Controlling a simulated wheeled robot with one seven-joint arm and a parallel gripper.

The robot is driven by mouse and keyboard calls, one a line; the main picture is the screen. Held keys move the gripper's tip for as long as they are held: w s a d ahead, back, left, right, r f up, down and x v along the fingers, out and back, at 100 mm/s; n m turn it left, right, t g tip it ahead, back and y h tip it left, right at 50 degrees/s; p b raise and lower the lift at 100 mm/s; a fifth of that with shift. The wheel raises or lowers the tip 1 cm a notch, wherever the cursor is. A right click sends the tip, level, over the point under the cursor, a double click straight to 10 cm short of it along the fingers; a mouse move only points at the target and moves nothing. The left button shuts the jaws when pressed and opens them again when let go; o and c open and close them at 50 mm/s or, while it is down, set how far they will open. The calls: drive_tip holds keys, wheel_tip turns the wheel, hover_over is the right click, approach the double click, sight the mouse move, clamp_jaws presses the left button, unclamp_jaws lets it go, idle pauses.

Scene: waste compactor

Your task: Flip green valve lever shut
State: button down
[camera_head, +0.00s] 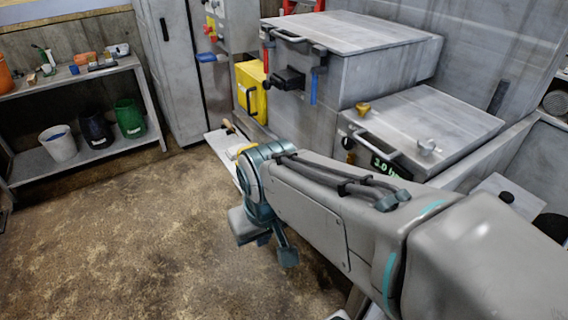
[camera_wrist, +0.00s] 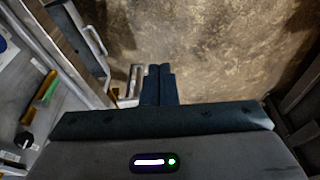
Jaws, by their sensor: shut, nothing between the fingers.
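No green valve lever can be made out for certain in either view. In the wrist view, a green and yellow handle-like piece (camera_wrist: 42,92) lies at the left on a pale surface; I cannot tell whether it is the lever. My gripper (camera_wrist: 158,70) shows in the wrist view with its two dark fingers together and empty, above the brown floor. In the head view my arm reaches across the front of the grey compactor (camera_head: 362,82), with its wrist bent down. My fingertips cannot be picked out there, and the arm hides part of the compactor's lower front.
A yellow box (camera_head: 251,92) is beside the compactor. A wall panel (camera_head: 228,25) carries red, yellow and blue fittings. A shelf (camera_head: 75,78) with buckets stands at the left, near a grey locker (camera_head: 172,70). The brown floor (camera_head: 120,225) in front is clear.

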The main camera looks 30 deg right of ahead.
drive_tip(key=shift+s+d, duration=0.1)
drive_tip(key=w+d+f+m+g+h+b, duration=0.2)
drive_tip(key=w+d+f+g+h+b, duration=0.35)
drive_tip(key=w+d+f+h, duration=0.5)
drive_tip(key=w+d+f+n+t+h+b, duration=0.1)
drive_tip(key=w+d+f+h, duration=0.2)
drive_tip(key=w, duration=0.2)
drive_tip(key=w+d+f+n+t+h+b, duration=0.1)
drive_tip(key=w+d+f+t+h+b, duration=0.1)
drive_tip(key=w, duration=0.4)
drive_tip(key=shift+w+d+f+h, duration=0.3)
drive_tip(key=shift+d+f+h, duration=0.4)
drive_tip(key=shift+h, duration=0.55)
drive_tip(key=shift+d+r, duration=0.1)
